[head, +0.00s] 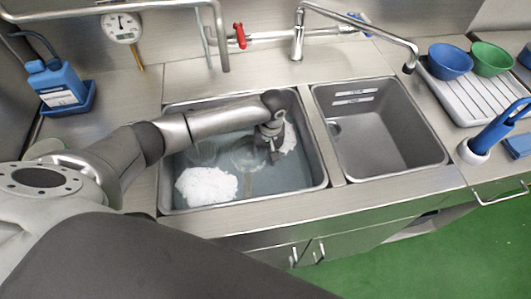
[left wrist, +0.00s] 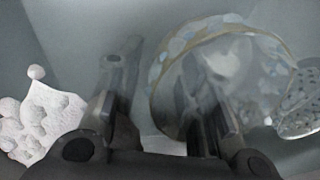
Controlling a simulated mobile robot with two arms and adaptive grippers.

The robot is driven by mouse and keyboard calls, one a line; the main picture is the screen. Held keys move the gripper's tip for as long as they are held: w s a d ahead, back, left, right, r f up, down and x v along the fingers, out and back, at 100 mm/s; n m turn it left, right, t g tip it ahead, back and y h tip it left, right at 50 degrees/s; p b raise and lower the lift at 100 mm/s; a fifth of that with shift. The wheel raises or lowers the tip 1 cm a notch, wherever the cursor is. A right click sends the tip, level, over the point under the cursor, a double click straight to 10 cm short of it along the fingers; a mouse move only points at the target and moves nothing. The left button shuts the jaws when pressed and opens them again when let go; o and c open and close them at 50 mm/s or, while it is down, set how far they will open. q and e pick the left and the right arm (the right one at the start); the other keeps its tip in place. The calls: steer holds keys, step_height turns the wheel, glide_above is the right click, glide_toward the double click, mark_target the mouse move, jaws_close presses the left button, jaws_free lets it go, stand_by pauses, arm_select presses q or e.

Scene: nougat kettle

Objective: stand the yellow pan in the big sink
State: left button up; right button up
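The big sink (head: 320,180) on the left holds cloudy water. My left gripper (head: 272,150) reaches down into it near the back right. No clearly yellow pan shows. In the left wrist view a round, washed-out thing with a tan rim and bluish flecks (left wrist: 240,70) lies under my left gripper (left wrist: 160,75). The fingers are apart, with the left rim of the round thing between them and the right finger over its face. I cannot tell whether they touch it. In the head view only faint round shapes (head: 248,160) show in the water. My right gripper is out of view.
White foam (head: 207,186) floats at the front left of the big sink, with more by my gripper. The small sink (head: 385,135) is empty. A tap (head: 298,45) stands behind. A rack (head: 480,95) with bowls and a blue-handled brush (head: 495,130) are at right.

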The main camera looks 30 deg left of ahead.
arm_select(q)
step_height(320, 180, up, 12)
steer(key=shift+w+d, duration=0.2)
steer(key=shift+d, duration=0.25)
steer(key=shift+r, duration=0.1)
stand_by(0.4)
